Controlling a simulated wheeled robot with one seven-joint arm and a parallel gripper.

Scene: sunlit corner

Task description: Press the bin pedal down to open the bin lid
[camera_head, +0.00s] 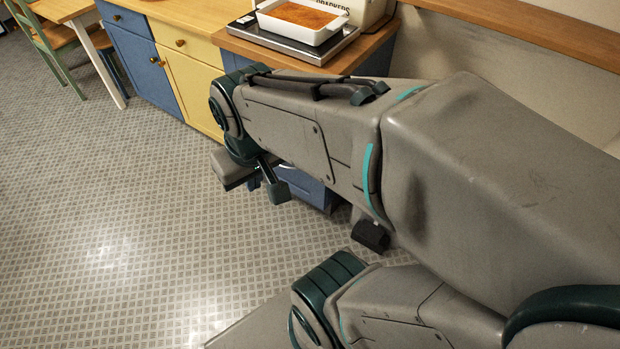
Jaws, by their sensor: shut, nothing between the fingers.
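My gripper (277,191) shows small, dark green and grey at the far end of my arm, below the wrist joint. It is shut and empty, above the floor in front of the blue cabinet front. A small black block (371,236) shows just below my forearm, low near the floor; it may be the bin pedal, but I cannot tell for sure. It lies to the right of my gripper and apart from it in the picture. The bin body and lid are not visible; my arm covers that area.
A wooden counter (236,44) at the back carries a baking dish (301,21) on a metal appliance. Blue and yellow cabinets (191,84) stand beneath. A wooden shelf (530,35) runs along the right wall. A chair and table stand at upper left. The patterned floor (110,210) is clear at left.

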